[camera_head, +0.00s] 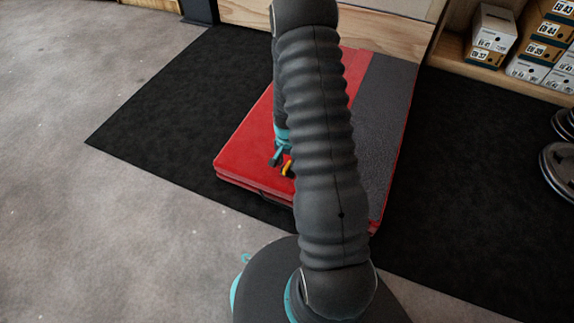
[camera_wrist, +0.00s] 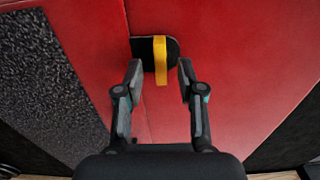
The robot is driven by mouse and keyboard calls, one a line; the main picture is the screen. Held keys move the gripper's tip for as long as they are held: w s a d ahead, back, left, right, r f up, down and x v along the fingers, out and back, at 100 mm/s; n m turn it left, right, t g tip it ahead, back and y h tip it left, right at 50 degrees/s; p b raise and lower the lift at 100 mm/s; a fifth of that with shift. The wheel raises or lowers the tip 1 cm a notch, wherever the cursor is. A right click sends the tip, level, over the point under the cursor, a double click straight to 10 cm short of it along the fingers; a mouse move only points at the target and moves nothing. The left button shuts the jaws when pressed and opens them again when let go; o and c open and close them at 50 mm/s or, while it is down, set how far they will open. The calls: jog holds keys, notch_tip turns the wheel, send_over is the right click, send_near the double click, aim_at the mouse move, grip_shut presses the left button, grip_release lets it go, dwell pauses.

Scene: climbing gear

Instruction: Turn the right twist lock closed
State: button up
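A yellow lever (camera_wrist: 160,62) lies across a small black plate (camera_wrist: 141,48) on the red crash pad (camera_wrist: 230,60). In the wrist view the lever points straight up and down and reaches past the plate's lower edge. I take it for a twist lock; only one shows, so I cannot tell if it is the right one. My gripper (camera_wrist: 160,70) is open, with one finger on each side of the lever and gaps between. In the head view the lever (camera_head: 287,168) shows just beside my gripper (camera_head: 279,158), near the pad's front edge; my arm hides part of the pad.
The pad lies on a black mat (camera_head: 160,125), with a dark grey strip (camera_head: 380,95) along its right side. Shoe boxes (camera_head: 493,30) fill a wooden shelf at the upper right. Round metal plates (camera_head: 560,168) stand at the right edge. Grey floor at left is clear.

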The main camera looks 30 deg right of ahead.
aim_at(287, 166)
notch_tip(287, 166, up, 10)
dwell(0.4)
dwell(0.4)
